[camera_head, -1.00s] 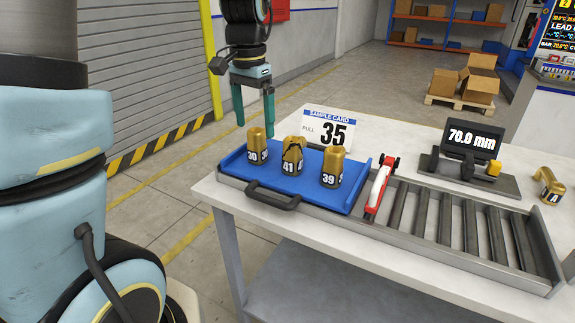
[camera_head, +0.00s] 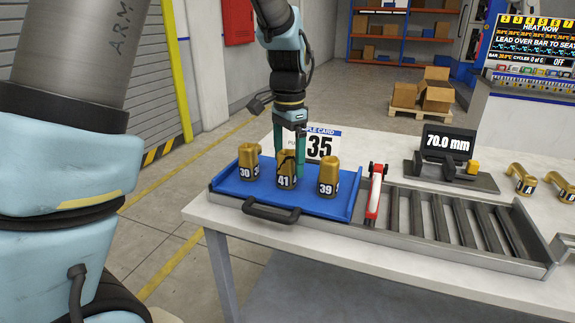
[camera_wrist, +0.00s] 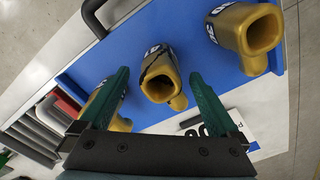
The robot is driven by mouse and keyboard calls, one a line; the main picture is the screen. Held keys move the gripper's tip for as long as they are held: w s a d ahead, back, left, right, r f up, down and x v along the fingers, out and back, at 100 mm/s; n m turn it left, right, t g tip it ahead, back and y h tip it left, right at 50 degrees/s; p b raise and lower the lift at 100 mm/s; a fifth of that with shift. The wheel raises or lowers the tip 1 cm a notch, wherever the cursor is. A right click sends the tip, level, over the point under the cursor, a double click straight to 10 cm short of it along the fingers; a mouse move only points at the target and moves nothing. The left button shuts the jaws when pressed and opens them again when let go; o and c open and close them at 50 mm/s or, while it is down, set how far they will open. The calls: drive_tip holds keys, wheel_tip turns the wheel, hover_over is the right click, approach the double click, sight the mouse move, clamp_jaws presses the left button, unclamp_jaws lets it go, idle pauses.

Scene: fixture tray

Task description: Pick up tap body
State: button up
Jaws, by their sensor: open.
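Three brass tap bodies stand upright on a blue tray (camera_head: 330,206): 30 (camera_head: 247,163) at left, 41 (camera_head: 285,180) in the middle and 39 (camera_head: 328,178) at right. Tap body 41 has dark crack-like lines, also visible in the wrist view (camera_wrist: 160,78). My gripper (camera_head: 289,170) is open and low at tap body 41, its fingers partly overlapping it in the head view. In the wrist view, tap body 41 appears between the open fingers (camera_wrist: 158,74); contact cannot be told. Another tap body (camera_wrist: 245,35) is at right; one at left is partly hidden by a finger.
A red-and-white clamp (camera_head: 373,195) is right of the tray, beside metal rollers (camera_head: 440,215). A 70.0 mm gauge (camera_head: 447,145) and brass pieces marked A (camera_head: 523,180) stand farther right.

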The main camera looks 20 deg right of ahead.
sight(287, 172)
drive_tip(key=shift+a+f+p, duration=0.15)
drive_tip(key=shift+f+p, duration=0.25)
drive_tip(key=shift+f, duration=1.55)
clamp_jaws()
drive_tip(key=shift+r, duration=0.1)
